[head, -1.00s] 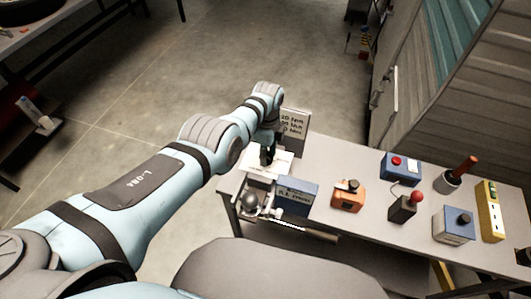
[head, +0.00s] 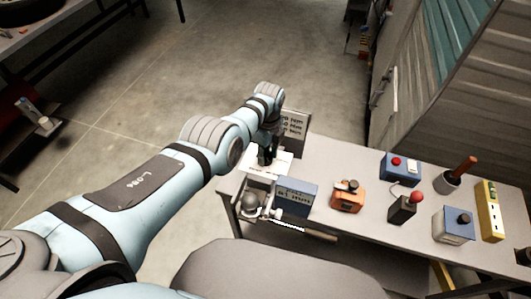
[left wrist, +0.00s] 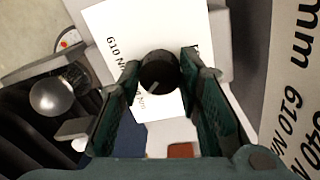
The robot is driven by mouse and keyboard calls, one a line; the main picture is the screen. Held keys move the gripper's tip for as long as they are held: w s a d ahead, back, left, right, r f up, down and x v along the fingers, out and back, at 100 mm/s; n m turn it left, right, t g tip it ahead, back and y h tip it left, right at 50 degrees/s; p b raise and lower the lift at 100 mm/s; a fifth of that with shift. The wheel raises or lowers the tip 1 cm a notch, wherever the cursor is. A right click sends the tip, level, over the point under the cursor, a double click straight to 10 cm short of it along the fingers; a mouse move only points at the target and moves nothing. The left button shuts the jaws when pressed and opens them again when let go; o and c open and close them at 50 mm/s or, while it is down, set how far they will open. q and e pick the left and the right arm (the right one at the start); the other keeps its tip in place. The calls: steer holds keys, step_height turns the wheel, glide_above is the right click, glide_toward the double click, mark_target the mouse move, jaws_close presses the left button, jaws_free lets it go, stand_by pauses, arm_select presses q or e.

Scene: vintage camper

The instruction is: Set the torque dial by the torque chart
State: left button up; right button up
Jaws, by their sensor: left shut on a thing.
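The torque dial's dark round knob (left wrist: 158,72) is between my left gripper's two fingers in the left wrist view. A pale pointer line shows on its top, slanting. My left gripper (left wrist: 161,78) is shut on it from above; in the head view this gripper (head: 266,157) is at the bench's left end. A white plate with printed torque marks (left wrist: 112,25) lies under the knob, partly covered by the fingers. The torque chart (head: 293,124) stands upright just behind, its text too small to read surely; its large print also shows in the left wrist view (left wrist: 292,100). My right gripper is out of view.
A blue lettered block (head: 297,196) stands close in front of the dial. To the right are an orange box with a knob (head: 347,198), a red-button box (head: 400,168), a red-ball joystick (head: 404,209) and a yellow strip (head: 491,212). A grey ball (head: 249,202) sits at the front left edge.

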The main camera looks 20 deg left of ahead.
mark_target(268, 155)
arm_select(q)
steer(key=o, duration=1)
steer(key=shift+s+d+f, duration=0.1)
steer(key=shift+d+f, duration=0.05)
steer(key=shift+c, duration=0.2)
steer(key=shift+o, duration=0.9)
steer(key=shift+r, duration=0.2)
steer(key=shift+w+r, duration=0.2)
steer(key=shift+r, duration=0.1)
step_height(268, 155, up, 11)
steer(key=shift+w+d, duration=0.15)
